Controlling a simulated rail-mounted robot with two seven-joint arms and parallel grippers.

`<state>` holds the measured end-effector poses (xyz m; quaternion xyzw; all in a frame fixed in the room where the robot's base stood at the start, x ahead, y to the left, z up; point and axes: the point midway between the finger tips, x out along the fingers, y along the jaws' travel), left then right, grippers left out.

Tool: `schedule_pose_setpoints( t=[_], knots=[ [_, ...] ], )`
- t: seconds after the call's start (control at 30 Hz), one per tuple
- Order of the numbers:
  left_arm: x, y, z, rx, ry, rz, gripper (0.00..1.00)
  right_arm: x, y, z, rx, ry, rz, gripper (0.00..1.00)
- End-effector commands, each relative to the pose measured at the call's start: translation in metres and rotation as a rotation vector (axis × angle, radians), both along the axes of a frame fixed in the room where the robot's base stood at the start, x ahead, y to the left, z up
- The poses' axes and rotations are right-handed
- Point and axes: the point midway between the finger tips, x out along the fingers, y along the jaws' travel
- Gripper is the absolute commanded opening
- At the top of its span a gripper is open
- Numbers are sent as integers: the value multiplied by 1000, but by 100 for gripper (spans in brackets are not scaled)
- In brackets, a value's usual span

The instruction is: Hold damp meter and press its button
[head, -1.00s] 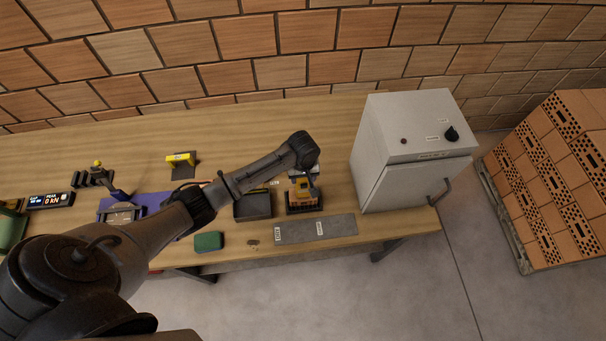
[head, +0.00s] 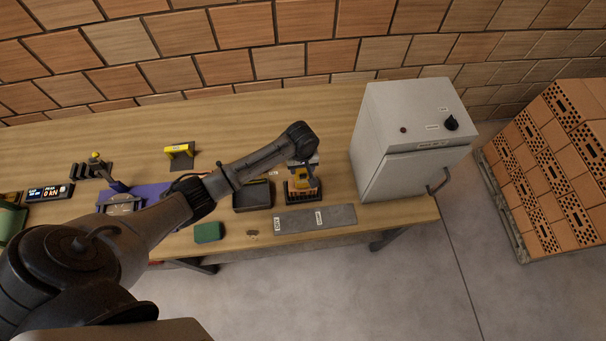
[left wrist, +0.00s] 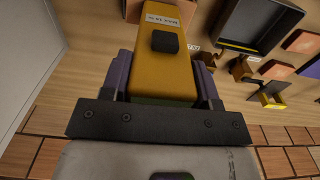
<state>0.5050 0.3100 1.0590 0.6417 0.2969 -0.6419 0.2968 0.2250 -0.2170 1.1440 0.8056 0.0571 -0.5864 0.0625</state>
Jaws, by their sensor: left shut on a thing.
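The damp meter is a yellow block (left wrist: 152,70) with a dark button (left wrist: 165,41) and a white label on its face in the left wrist view. My left gripper (left wrist: 163,78) is shut on it, with one finger on each side. In the head view the meter (head: 304,184) shows small under my left gripper (head: 303,166), at a dark holder (head: 303,197) on the bench. I cannot tell whether it is lifted clear of the holder. My right gripper is not in view.
A grey cabinet (head: 410,140) stands right of the meter. A black tray (head: 253,196) lies to the left, a grey labelled strip (head: 315,217) in front, and a green block (head: 208,232) near the front edge. A brick pallet (head: 550,170) stands at the right.

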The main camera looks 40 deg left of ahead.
Motion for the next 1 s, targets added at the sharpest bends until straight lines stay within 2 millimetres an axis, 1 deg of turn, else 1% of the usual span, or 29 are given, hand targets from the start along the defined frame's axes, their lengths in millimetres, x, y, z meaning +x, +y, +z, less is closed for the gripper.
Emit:
schedule_pose_setpoints(
  t=[0.03, 0.17, 1.0],
  knots=[
    [0, 0, 0, 0, 0, 0, 7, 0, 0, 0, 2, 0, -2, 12],
    [0, 0, 0, 0, 0, 0, 7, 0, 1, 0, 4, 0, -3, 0],
    [0, 0, 0, 0, -1, 0, 7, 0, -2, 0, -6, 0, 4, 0]
  ],
)
